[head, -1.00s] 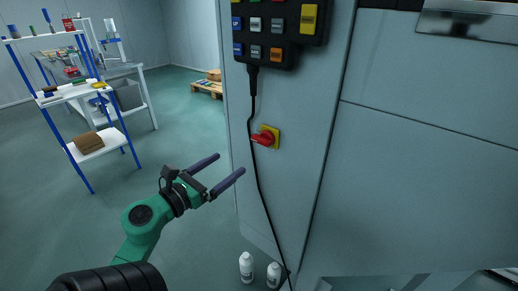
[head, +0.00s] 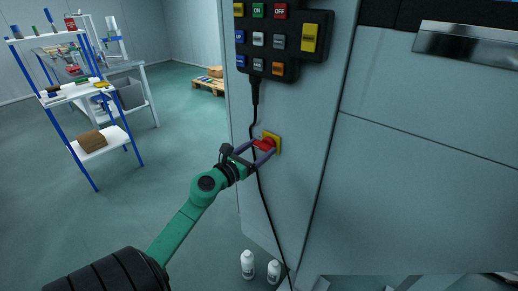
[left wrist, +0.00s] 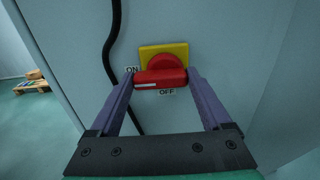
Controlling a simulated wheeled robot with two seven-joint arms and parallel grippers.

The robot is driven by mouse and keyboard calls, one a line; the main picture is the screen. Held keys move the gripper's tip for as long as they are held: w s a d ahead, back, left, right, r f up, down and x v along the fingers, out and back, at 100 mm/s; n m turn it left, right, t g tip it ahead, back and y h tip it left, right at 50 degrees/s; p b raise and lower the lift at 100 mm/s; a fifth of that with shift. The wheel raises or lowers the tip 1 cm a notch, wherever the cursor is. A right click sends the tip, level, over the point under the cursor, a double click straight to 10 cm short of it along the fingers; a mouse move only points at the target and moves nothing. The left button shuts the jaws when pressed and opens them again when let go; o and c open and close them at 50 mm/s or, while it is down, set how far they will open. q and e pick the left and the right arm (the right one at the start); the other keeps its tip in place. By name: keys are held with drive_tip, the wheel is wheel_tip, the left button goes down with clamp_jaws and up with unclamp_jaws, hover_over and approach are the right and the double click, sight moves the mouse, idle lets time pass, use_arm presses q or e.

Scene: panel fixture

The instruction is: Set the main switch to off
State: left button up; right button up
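The main switch is a red rotary handle (head: 264,144) on a yellow plate (head: 277,143), mounted on the grey cabinet's narrow side. In the left wrist view the red handle (left wrist: 161,77) lies horizontal, its white mark toward the left end, near the ON label (left wrist: 131,69). The OFF label (left wrist: 167,92) is below it. My left gripper (head: 255,150) is at the switch with its fingers spread. In the left wrist view the gripper (left wrist: 163,76) has one fingertip at each end of the handle; whether they touch is unclear. My right gripper is not in view.
A black cable (head: 262,190) hangs from the button pendant (head: 270,40) and runs just left of the switch. Two white bottles (head: 248,264) (head: 273,271) stand on the floor below. A blue-and-white shelf (head: 100,140) stands far left, with open floor between.

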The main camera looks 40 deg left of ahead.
use_arm(q)
drive_tip(key=c, duration=0.6)
drive_tip(key=shift+n, duration=0.4)
drive_tip(key=n+p, duration=0.1)
drive_tip(key=n, duration=0.1)
drive_tip(key=shift+n, duration=0.3)
drive_tip(key=n+p, duration=0.2)
drive_tip(key=n, duration=0.3)
drive_tip(key=shift+f+p, duration=0.2)
drive_tip(key=shift+p, duration=0.1)
drive_tip(key=n+p, duration=0.1)
drive_tip(key=n, duration=0.2)
drive_tip(key=n+p, duration=0.1)
drive_tip(key=n, duration=0.1)
drive_tip(key=shift+d+f+n, duration=0.15)
drive_tip(key=shift+d+n, duration=0.05)
drive_tip(key=shift+n, duration=0.2)
drive_tip(key=shift+d+f+n+p, duration=0.15)
drive_tip(key=shift+n+p, duration=1)
drive_tip(key=shift+n, duration=0.75)
